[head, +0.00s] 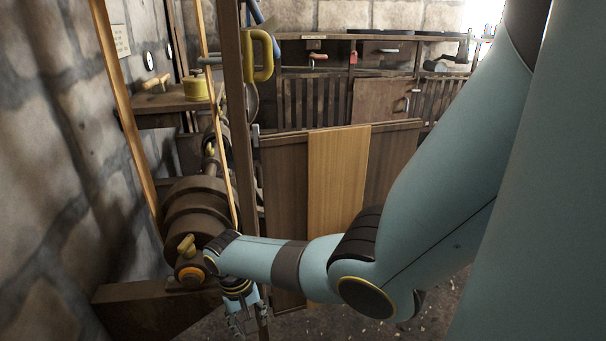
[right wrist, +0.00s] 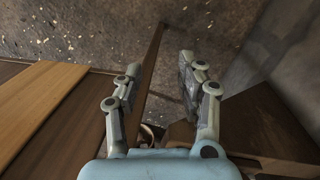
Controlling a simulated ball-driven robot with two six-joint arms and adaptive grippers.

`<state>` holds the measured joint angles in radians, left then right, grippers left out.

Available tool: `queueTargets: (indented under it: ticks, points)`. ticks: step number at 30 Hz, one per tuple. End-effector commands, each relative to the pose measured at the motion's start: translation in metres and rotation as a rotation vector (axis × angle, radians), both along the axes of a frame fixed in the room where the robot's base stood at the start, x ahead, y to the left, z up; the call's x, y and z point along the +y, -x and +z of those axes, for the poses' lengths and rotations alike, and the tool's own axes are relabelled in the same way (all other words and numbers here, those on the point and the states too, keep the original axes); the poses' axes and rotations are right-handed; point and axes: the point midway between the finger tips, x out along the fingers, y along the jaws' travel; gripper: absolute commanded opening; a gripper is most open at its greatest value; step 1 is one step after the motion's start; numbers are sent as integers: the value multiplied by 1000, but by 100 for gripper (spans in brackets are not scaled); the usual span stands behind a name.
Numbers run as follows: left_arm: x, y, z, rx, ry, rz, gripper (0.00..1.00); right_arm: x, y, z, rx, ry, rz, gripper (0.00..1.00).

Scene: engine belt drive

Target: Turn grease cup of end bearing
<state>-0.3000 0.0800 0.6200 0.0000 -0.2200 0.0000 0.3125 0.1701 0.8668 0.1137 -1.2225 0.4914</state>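The end bearing (head: 192,273) sits at the near end of the dark stepped pulley shaft at the left of the head view. A brass grease cup (head: 187,245) with a winged top stands on it. My right arm reaches across from the right, and its gripper (head: 241,322) hangs pointing down, to the right of and below the bearing and apart from the cup. In the right wrist view this gripper (right wrist: 160,63) is open, with nothing held between its fingers. The grease cup cannot be made out there. My left gripper is not in view.
A dark upright post (head: 241,130) and belt strands (head: 217,110) rise near the shaft. A wooden beam (head: 160,305) lies under the bearing. A plank panel (head: 337,185) stands behind my arm. A yellow handle (head: 263,55) hangs on the post. A workbench (head: 385,95) is at the back.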

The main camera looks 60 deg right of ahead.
Motion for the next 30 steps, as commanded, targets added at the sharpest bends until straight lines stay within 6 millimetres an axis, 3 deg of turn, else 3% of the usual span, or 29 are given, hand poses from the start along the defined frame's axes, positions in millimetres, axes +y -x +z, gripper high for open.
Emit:
queueTargets:
  ticks: [18, 24, 30]
  points:
    - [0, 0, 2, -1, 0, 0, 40, 8, 107, -86, -26, 15, 186, 38]
    - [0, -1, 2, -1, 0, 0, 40, 11, 134, -102, -36, 19, 234, 38]
    - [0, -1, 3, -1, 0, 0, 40, 12, 147, -109, -41, 20, 256, 38]
